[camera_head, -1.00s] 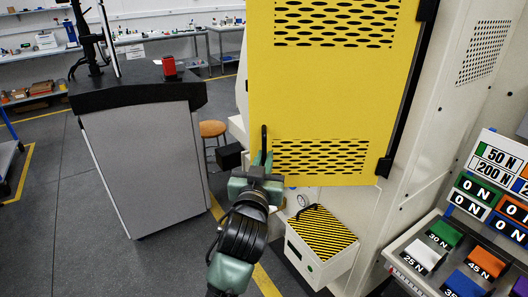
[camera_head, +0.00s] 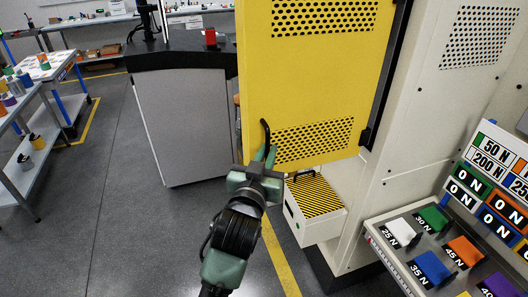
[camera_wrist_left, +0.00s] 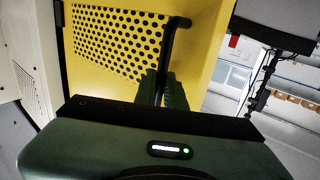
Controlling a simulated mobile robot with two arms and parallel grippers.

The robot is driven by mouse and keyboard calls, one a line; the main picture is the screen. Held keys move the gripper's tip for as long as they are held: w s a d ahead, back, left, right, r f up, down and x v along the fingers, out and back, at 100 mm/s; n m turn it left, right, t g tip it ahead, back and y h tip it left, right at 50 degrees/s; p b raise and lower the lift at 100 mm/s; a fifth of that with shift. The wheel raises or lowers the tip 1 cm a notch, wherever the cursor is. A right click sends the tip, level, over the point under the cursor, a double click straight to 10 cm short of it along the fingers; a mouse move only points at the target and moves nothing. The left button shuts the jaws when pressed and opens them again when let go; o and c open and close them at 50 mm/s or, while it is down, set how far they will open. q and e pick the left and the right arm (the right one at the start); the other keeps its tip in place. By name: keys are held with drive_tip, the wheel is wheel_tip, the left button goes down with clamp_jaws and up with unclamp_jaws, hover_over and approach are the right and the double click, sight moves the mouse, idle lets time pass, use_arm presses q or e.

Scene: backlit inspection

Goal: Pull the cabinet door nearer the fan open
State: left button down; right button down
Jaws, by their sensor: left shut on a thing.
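The yellow cabinet door (camera_head: 310,75) has perforated panels and a black bar handle (camera_head: 266,128) near its lower left edge. Its right edge meets a black strip beside the pale cabinet body (camera_head: 415,125). My left gripper (camera_head: 267,153) is shut on the handle's lower part. In the left wrist view, the dark green fingers (camera_wrist_left: 164,88) close around the handle (camera_wrist_left: 176,38), in front of the yellow door (camera_wrist_left: 110,30). I cannot make out a fan. My right gripper is not in view.
A white box with a striped yellow-black top (camera_head: 315,197) juts out below the door. Labelled coloured blocks lie on a tray (camera_head: 408,262) at the right. A grey counter (camera_head: 185,125) stands at the left behind. The grey floor (camera_head: 115,220) at the left is open.

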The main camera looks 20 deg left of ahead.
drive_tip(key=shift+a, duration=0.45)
use_arm(q)
drive_tip(key=c, duration=1.8)
unclamp_jaws()
drive_tip(key=shift+d, duration=0.1)
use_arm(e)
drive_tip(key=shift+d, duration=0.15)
use_arm(q)
drive_tip(key=shift+s, duration=0.1)
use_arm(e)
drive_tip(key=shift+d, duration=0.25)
